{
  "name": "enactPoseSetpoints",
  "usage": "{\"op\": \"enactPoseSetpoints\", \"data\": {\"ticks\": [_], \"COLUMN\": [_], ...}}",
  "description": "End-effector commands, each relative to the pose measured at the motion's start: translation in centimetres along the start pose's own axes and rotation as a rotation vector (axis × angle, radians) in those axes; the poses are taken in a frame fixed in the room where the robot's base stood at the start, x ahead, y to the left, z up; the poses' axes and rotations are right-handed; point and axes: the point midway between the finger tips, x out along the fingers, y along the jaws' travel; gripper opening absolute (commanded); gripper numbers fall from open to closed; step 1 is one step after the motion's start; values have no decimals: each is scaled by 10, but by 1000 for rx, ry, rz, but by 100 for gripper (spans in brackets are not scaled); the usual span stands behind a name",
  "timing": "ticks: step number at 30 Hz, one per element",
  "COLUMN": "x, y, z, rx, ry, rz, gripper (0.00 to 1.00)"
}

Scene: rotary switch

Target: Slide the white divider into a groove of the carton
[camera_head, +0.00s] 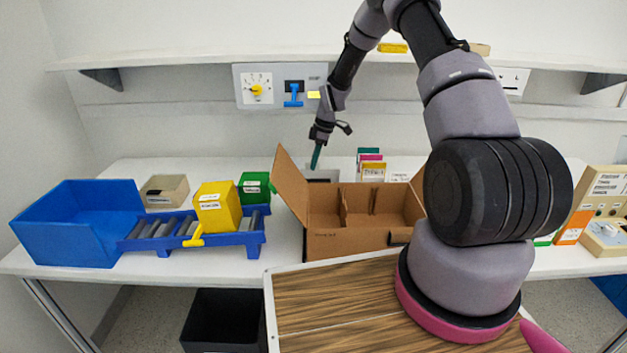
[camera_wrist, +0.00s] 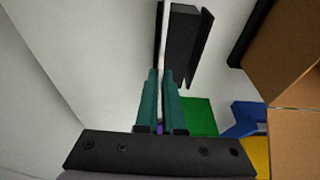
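My gripper (camera_head: 316,157) points down behind the carton, above the back of the table. In the wrist view its two teal fingers (camera_wrist: 160,85) are close together with a narrow pale strip between them. I cannot tell whether that strip is the white divider or background. Dark rails (camera_wrist: 186,45) lie beyond the fingertips. In the head view a greyish-white piece (camera_head: 322,175) shows below the fingertips, partly hidden by the carton. The brown carton (camera_head: 340,245) stands open on the table, with inner partitions and a raised left flap. It also shows in the wrist view (camera_wrist: 282,60).
A blue bin (camera_head: 65,230), a blue roller rack (camera_head: 190,240) with a yellow box (camera_head: 217,207), and a green box (camera_head: 254,187) stand left of the carton. Upright coloured cards (camera_head: 371,167) stand behind it. A switch panel (camera_head: 280,86) is on the wall. My arm hides the carton's right side.

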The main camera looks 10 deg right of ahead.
Motion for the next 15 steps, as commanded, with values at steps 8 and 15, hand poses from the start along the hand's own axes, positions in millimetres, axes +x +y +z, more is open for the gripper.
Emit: {"op": "enactPoseSetpoints", "data": {"ticks": [8, 15], "x": [0, -7], "y": [0, 0], "z": [0, -2], "rx": [0, -1], "ry": [0, 0], "rz": [0, 2], "gripper": [0, 0]}}
